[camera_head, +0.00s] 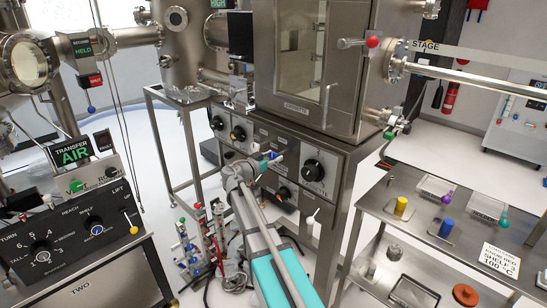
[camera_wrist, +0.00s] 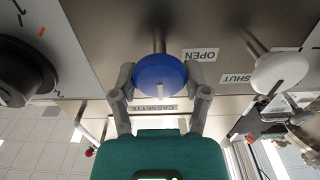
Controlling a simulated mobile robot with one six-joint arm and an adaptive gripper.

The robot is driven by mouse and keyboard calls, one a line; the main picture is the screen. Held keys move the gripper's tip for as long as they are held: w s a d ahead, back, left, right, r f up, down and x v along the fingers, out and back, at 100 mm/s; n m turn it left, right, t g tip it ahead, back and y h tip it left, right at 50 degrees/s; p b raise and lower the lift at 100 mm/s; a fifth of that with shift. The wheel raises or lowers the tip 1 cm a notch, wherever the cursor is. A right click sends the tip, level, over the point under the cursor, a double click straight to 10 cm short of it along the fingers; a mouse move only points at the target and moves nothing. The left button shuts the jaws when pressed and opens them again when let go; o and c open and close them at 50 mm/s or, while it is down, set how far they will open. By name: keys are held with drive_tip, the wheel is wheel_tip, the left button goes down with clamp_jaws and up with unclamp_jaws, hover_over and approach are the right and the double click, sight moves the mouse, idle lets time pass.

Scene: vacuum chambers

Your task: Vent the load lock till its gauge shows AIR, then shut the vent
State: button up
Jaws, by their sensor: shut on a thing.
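In the wrist view my gripper (camera_wrist: 160,90) has its two grey fingers closed on the sides of a round blue knob (camera_wrist: 160,73) on a metal panel. Labels reading OPEN (camera_wrist: 200,54) and SHUT (camera_wrist: 236,79) appear upside down to its right, with a white knob (camera_wrist: 273,73) beyond. A CASSETTE label (camera_wrist: 157,107) is below the blue knob. In the head view my gripper (camera_head: 270,160) is at the cabinet front, under the chamber door (camera_head: 299,50). A display on the left reads TRANSFER AIR (camera_head: 75,152). I cannot make out a load lock gauge by name.
A black dial (camera_head: 313,170) is right of my gripper in the head view; a black dial (camera_wrist: 24,70) is at left in the wrist view. A console (camera_head: 75,245) stands at left.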

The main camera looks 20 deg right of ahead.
drive_tip(key=shift+w+n, duration=0.1)
drive_tip(key=shift+n, duration=0.4)
drive_tip(key=n, duration=0.3)
drive_tip(key=shift+w+a+n, duration=0.1)
drive_tip(key=shift+n, duration=0.3)
drive_tip(key=n, duration=0.9)
drive_tip(key=shift+f, duration=0.1)
drive_tip(key=n, duration=0.4)
drive_tip(key=shift+w, duration=0.1)
drive_tip(key=o, duration=1.1)
drive_tip(key=shift+o, duration=0.2)
